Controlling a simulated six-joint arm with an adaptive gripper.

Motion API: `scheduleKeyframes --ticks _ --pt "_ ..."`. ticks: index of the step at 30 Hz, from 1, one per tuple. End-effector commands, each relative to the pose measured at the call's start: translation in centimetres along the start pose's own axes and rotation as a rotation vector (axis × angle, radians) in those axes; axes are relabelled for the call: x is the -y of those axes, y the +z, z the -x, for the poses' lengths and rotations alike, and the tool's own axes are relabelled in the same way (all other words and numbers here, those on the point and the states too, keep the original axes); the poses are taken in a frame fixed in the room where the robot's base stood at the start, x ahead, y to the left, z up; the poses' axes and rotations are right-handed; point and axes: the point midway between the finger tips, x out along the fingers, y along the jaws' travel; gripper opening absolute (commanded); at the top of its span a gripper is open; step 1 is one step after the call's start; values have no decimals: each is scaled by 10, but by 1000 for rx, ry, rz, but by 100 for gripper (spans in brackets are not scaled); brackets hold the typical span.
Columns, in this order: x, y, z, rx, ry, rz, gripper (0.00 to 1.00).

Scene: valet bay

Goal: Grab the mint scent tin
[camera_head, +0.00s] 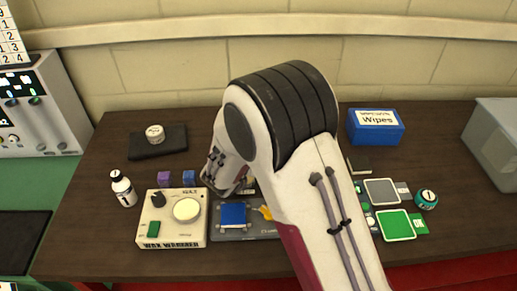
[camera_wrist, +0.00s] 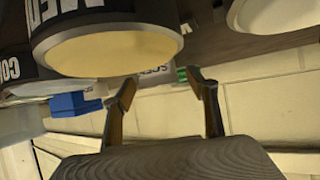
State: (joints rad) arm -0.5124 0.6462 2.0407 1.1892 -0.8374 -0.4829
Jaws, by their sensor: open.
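No tin in view carries a label I can read as mint. A small round teal tin (camera_head: 427,198) with a white top stands at the right of the table in the head view. A small white round tin (camera_head: 155,134) sits on a black pad at the back left. My gripper (camera_wrist: 161,78) is open in the wrist view, with nothing seen between its fingers. In the head view its fingers are hidden by my arm. A large round thing with a cream face and dark lettered rim (camera_wrist: 112,50) is close to the wrist camera; I cannot tell which object it is.
A wax warmer (camera_head: 172,218) and a white bottle (camera_head: 123,190) stand at the left. A blue wipes box (camera_head: 376,127) is at the back right, with a grey bin (camera_head: 494,143) beyond it. Green and grey pads (camera_head: 397,225) lie at the right.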

Motion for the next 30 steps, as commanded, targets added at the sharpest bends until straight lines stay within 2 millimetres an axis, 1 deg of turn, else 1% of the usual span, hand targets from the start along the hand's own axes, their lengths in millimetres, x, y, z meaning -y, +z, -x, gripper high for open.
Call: scheduleKeyframes --ticks 3,17,18,20,21,22,30 --pt "-1 0 -3 1 1 0 58" --pt "0 0 -3 0 1 0 58" --pt "0 0 -3 0 1 0 48" --pt "0 0 -3 0 1 0 32" --pt "0 0 -3 0 1 0 22" --pt "0 0 -3 0 1 0 15" --pt "0 0 -3 0 1 0 15"
